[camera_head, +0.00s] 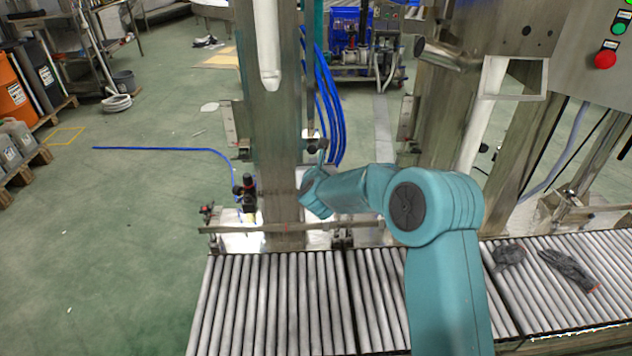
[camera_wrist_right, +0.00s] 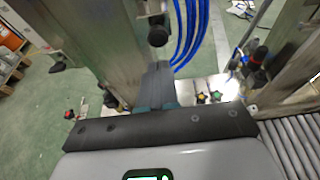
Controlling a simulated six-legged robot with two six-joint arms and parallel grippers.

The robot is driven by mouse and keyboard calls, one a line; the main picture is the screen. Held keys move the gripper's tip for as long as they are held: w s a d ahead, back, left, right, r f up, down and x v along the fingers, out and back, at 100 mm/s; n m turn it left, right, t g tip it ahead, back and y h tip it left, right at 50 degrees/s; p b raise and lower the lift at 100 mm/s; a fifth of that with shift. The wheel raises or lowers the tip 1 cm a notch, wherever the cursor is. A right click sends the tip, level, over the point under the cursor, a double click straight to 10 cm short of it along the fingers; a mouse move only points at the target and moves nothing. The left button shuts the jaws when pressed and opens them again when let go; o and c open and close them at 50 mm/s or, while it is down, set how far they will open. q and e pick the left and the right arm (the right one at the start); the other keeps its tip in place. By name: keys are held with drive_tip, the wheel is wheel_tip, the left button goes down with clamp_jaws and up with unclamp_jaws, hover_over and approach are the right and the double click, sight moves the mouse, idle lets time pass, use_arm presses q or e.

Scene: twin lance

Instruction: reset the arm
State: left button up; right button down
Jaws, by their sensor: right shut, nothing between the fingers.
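My right arm (camera_head: 350,190), teal with a dark round joint cap, rises from the bottom of the head view over the roller conveyor. It bends left at the elbow towards a steel column. My right gripper (camera_head: 315,148) is at its far end, small and hard to make out against the column and blue hoses. In the right wrist view the gripper's dark fingers (camera_wrist_right: 158,82) are together, with nothing seen between them. My left gripper does not show in either view.
The roller conveyor (camera_head: 275,305) runs along the front, with dark gloves (camera_head: 570,268) on its right part. The steel column (camera_head: 277,130) and blue hoses (camera_head: 330,105) stand close by the gripper. A red button (camera_head: 605,60) is at the upper right. Green floor (camera_head: 120,220) is open at left.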

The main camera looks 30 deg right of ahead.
drive_tip(key=v, duration=0.7)
drive_tip(key=s+a+f+n+g+y, duration=0.2)
drive_tip(key=s+a+f+n, duration=0.15)
drive_tip(key=f, duration=0.45)
drive_tip(key=s+a+f+n+g+y, duration=0.1)
drive_tip(key=s+a+f+n+y, duration=0.25)
drive_tip(key=f, duration=0.55)
drive_tip(key=s+a+f+n+g+y, duration=0.1)
drive_tip(key=s+a+f+n+g, duration=0.2)
drive_tip(key=a+f, duration=0.4)
drive_tip(key=s+a+f+n+g+y, duration=0.2)
drive_tip(key=s+a+f+n, duration=0.25)
drive_tip(key=s+n, duration=0.25)
drive_tip(key=s+a+f+n+g+y, duration=0.1)
drive_tip(key=s+a+f+n, duration=0.35)
drive_tip(key=s+n, duration=0.3)
drive_tip(key=s+a+n+g+y, duration=0.25)
drive_tip(key=s+n, duration=0.55)
drive_tip(key=n, duration=0.6)
wheel_tip(320, 180, up, 15)
drive_tip(key=n+p, duration=0.1)
drive_tip(key=p, duration=1.4)
drive_tip(key=shift+a+n+g, duration=0.25)
drive_tip(key=shift+n+g, duration=0.1)
